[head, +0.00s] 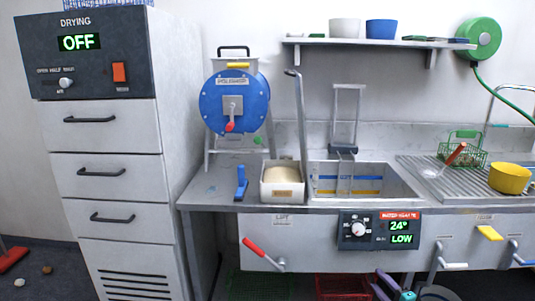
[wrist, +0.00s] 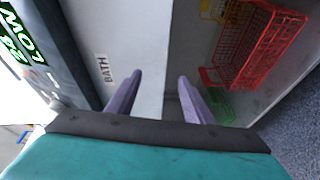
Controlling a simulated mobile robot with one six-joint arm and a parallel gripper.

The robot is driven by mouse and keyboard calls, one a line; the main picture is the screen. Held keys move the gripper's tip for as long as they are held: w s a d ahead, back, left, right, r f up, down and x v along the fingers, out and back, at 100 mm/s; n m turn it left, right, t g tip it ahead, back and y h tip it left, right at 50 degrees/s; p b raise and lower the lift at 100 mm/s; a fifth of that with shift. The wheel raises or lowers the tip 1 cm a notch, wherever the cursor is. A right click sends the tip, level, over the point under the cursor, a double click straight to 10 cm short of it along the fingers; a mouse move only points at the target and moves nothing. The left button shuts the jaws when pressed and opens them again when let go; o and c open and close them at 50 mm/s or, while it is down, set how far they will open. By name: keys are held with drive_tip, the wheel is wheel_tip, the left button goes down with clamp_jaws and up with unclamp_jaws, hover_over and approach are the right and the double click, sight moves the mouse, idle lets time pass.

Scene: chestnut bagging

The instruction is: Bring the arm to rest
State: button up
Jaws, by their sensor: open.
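My gripper (wrist: 160,82) is open, with two purple fingers set apart and nothing between them in the wrist view. In the head view, my gripper (head: 383,285) shows at the bottom edge, low in front of the sink bench and below the water heater panel. Much of my arm is cut off by the frame there. The wrist view looks along the bench front, with a BATH label (wrist: 108,70) just left of the fingers.
A red wire crate (wrist: 262,50) and a green crate (wrist: 218,107) sit under the bench, right of my fingers. The heater panel (head: 380,230) reads 24° LOW. A red-handled lever (head: 255,247) sticks out from the bench front. The drying cabinet (head: 110,130) stands left, reading OFF.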

drive_tip(key=w+a+f+m, duration=0.2)
drive_tip(key=a+f, duration=0.3)
drive_tip(key=a, duration=0.4)
drive_tip(key=s+a+f+m+g+h, duration=0.35)
drive_tip(key=s+a+f, duration=0.2)
drive_tip(key=f, duration=0.35)
drive_tip(key=s+a+f+m+g+h, duration=0.25)
drive_tip(key=s+a+f+m, duration=0.2)
drive_tip(key=a+f, duration=0.35)
drive_tip(key=s+a+f+m+g, duration=0.1)
drive_tip(key=s+f+m+g, duration=0.3)
drive_tip(key=s, duration=0.5)
drive_tip(key=s+f+m+g, duration=0.1)
drive_tip(key=s+f+g, duration=0.3)
drive_tip(key=s+f, duration=0.4)
drive_tip(key=s+a+r+m+g+y, duration=0.15)
drive_tip(key=s+g, duration=0.25)
drive_tip(key=s, duration=0.5)
drive_tip(key=s+a+r+m+g+h, duration=0.1)
drive_tip(key=s+a+r+m+g, duration=0.2)
drive_tip(key=s, duration=0.6)
wheel_tip(320, 180, up, 12)
drive_tip(key=s+g+p, duration=0.1)
drive_tip(key=p, duration=1.1)
drive_tip(key=shift+s+d+y+p, duration=0.2)
drive_tip(key=shift+d+y+p, duration=0.15)
drive_tip(key=shift+y+p, duration=0.1)
